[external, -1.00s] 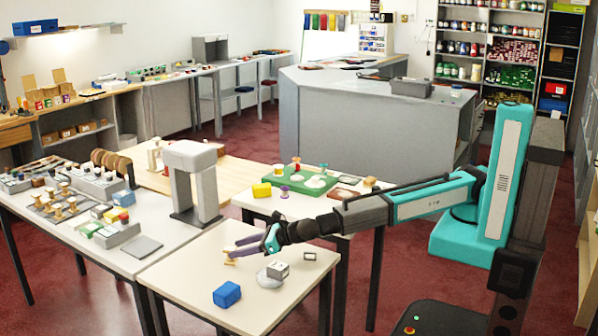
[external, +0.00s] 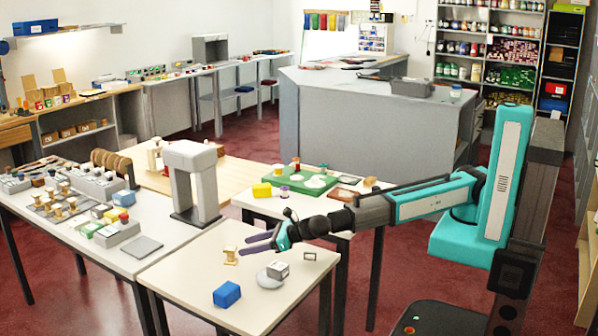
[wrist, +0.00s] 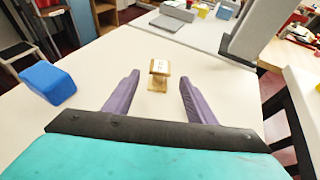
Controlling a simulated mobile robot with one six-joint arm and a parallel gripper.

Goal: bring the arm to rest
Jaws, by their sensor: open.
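My gripper (external: 258,243) is open and empty, with purple fingers held above the light front table (external: 190,268). In the wrist view its two fingers (wrist: 152,92) stand wide apart. A small wooden stamp (external: 230,255) stands upright on the table just beyond the fingertips. In the wrist view the stamp (wrist: 159,75) shows between and ahead of the fingers, touching neither. My arm reaches in from the right, stretched out over the table.
A blue block (external: 227,294) lies near the front of the table. A grey arch-shaped stand (external: 193,180) rises behind. A green tray (external: 300,181) lies on the table behind.

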